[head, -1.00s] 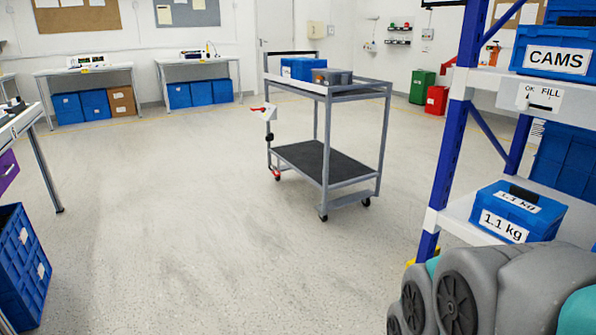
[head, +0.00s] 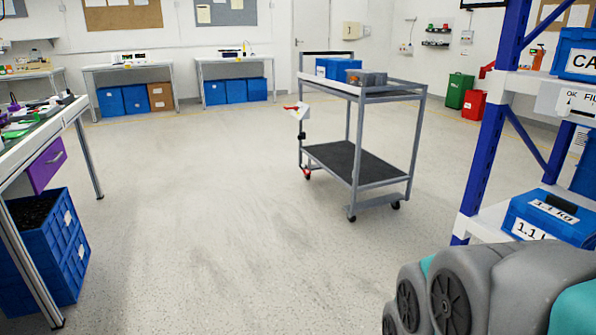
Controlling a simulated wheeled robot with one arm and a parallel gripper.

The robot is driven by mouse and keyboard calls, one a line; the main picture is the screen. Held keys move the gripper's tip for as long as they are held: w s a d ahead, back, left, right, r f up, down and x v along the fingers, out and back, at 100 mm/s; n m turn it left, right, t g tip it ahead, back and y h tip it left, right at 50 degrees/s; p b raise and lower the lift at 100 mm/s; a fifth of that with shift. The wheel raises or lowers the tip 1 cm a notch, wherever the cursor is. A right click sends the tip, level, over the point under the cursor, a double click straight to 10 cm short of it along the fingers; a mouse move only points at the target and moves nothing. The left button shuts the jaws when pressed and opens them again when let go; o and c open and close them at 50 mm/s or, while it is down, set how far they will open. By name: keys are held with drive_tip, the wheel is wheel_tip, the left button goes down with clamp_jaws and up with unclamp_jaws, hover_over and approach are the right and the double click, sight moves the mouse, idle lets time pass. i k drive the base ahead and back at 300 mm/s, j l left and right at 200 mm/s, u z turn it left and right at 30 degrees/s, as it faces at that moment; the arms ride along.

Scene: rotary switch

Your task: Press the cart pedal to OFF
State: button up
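The grey two-shelf cart (head: 362,175) stands on open floor right of centre in the head view. A small red pedal (head: 307,173) shows low at its left front corner, by a caster. It is too small to tell its position. A white plate with a red lever (head: 300,110) is on the cart's left post. My gripper is not in view; only grey and teal parts of my own arm show at the lower right. The cart is some distance away from them.
A blue-posted rack (head: 492,130) with blue bins stands close on the right. A workbench (head: 60,130) with a blue crate (head: 75,250) below it stands on the left. Clear floor (head: 200,230) lies between them, up to the cart.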

sight(304, 169)
drive_tip(key=i+u, duration=0.2)
drive_tip(key=i, duration=3.1)
drive_tip(key=i+j+z, duration=0.1)
drive_tip(key=i+z, duration=0.15)
drive_tip(key=i, duration=0.25)
drive_tip(key=i+j+z, duration=0.2)
drive_tip(key=i, duration=0.25)
drive_tip(key=i+j+z, duration=0.25)
drive_tip(key=i, duration=0.25)
